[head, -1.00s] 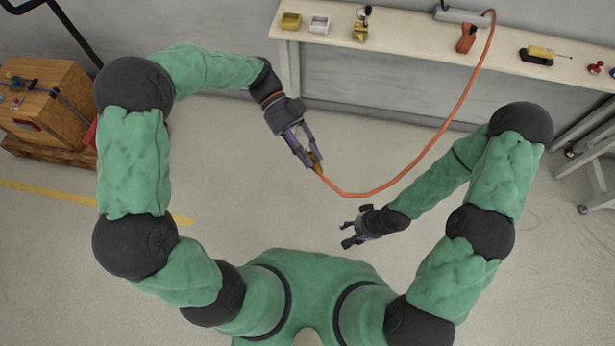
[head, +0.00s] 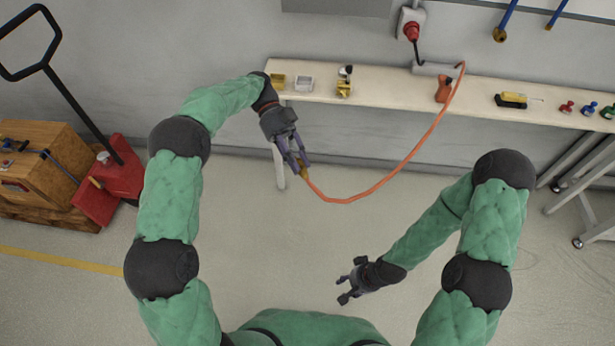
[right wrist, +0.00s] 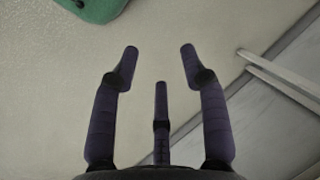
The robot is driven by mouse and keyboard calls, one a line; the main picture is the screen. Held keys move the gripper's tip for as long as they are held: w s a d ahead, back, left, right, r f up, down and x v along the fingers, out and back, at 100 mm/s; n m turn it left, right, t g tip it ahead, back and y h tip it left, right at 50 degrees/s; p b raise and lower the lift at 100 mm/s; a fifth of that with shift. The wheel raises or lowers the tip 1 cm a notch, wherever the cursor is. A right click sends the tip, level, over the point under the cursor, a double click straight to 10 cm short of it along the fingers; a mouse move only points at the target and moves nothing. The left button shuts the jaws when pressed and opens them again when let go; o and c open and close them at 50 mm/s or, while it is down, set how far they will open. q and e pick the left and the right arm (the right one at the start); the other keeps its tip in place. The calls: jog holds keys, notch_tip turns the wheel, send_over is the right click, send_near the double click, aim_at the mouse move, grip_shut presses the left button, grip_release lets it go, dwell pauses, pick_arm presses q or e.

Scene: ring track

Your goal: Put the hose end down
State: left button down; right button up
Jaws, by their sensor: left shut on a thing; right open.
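The orange hose (head: 398,166) runs from the back of the wall bench down in a slack loop to my left gripper. My left gripper (head: 299,170) is shut on the brass-coloured hose end (head: 304,175), in front of the bench's left part and clear of the bench top. The hose hangs free below the bench edge. My right gripper (head: 343,284) is open and empty over the floor, right of and nearer than the left one. Its spread fingers also show in the right wrist view (right wrist: 158,65), with nothing between them.
A red pallet jack (head: 118,175) and wooden crate (head: 40,165) stand at left.

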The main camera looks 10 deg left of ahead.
jog(key=w+r+n+t, duration=0.2)
jog(key=w+r, duration=0.4)
jog(key=r, duration=0.3)
jog(key=n+t+y, duration=0.1)
jog(key=n+t, duration=0.4)
jog(key=t, duration=0.1)
send_near(306, 178)
jog(key=d+f, duration=0.6)
jog(key=f, duration=0.6)
jog(key=s+a+r+n+t+y, duration=0.1)
jog(key=s+r, duration=0.1)
jog(key=r, duration=0.3)
jog(key=s+a+r+n+t+y, duration=0.1)
jog(key=s+a+r+t, duration=0.1)
jog(key=r, duration=0.3)
jog(key=shift+r+x, duration=0.2)
jog(key=shift+x, duration=5.65)
jog(key=shift+a+y, duration=0.1)
jog(key=shift+y, duration=0.2)
grip_shut()
pick_arm(q)
jog(key=c, duration=1)
grip_release()
jog(key=shift+o, duration=0.2)
